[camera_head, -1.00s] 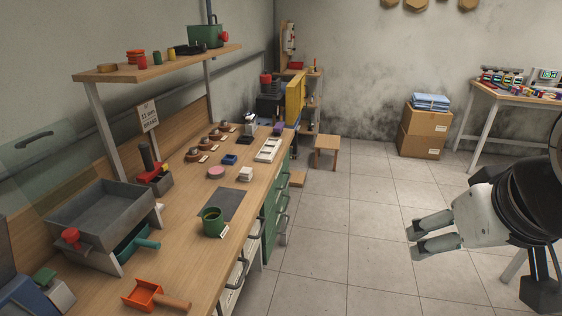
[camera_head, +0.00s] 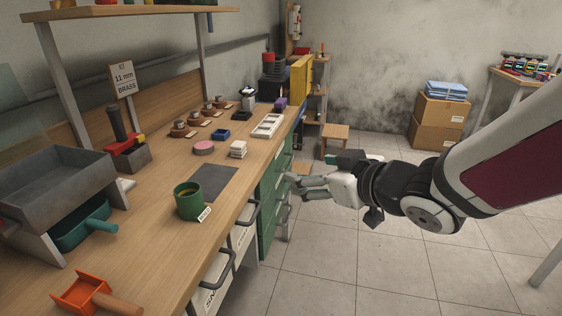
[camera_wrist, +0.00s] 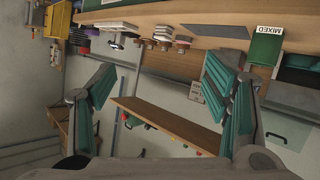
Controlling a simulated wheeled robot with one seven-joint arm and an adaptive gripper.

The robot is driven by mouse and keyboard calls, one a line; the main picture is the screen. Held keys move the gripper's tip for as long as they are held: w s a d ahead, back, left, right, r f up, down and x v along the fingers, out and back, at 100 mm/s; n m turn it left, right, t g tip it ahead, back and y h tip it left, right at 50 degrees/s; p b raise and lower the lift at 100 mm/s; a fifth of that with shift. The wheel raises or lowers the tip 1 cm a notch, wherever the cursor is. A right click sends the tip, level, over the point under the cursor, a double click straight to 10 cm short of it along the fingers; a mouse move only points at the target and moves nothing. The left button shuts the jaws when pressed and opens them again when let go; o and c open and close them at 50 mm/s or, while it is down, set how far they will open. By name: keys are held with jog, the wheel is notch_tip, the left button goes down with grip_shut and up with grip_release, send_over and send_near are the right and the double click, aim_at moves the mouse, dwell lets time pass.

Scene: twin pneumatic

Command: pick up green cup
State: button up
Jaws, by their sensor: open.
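The green cup (camera_head: 188,201) stands upright on the wooden workbench, near its front edge, with a white label at its base. It also shows in the wrist view (camera_wrist: 266,46) at the upper right, with a label reading MIXED. My gripper (camera_head: 300,184) is open and empty. It is off the bench's front side, to the right of the cup and clearly apart from it. In the wrist view the two green-padded fingers (camera_wrist: 165,95) stand wide apart with nothing between them.
A dark mat (camera_head: 213,183) lies beside the cup. A grey tray (camera_head: 55,185), a teal scoop (camera_head: 85,228) and an orange scoop (camera_head: 90,291) are to the left. Drawers with protruding handles (camera_head: 222,268) line the bench front. A shelf (camera_head: 130,12) overhangs the back.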

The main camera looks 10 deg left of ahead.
jog(key=s+a+f+n+g+y+b, duration=0.35)
jog(key=a+f, duration=0.25)
jog(key=a, duration=0.2)
jog(key=g+y+b, duration=0.3)
send_near(200, 206)
jog(key=shift+n+t, duration=0.25)
jog(key=shift+n, duration=0.1)
jog(key=x, duration=0.2)
jog(key=f+x, duration=0.1)
jog(key=x, duration=0.2)
jog(key=shift+d, duration=0.1)
jog(key=shift+r+b+x, duration=0.25)
jog(key=shift+b+x, duration=0.05)
jog(key=shift+x, duration=1.2)
jog(key=shift+r+b+x, duration=0.2)
jog(key=shift+b+x, duration=0.1)
jog(key=shift+x, duration=1.25)
jog(key=shift+s, duration=0.2)
jog(key=c, duration=1.3)
jog(key=shift+r, duration=0.1)
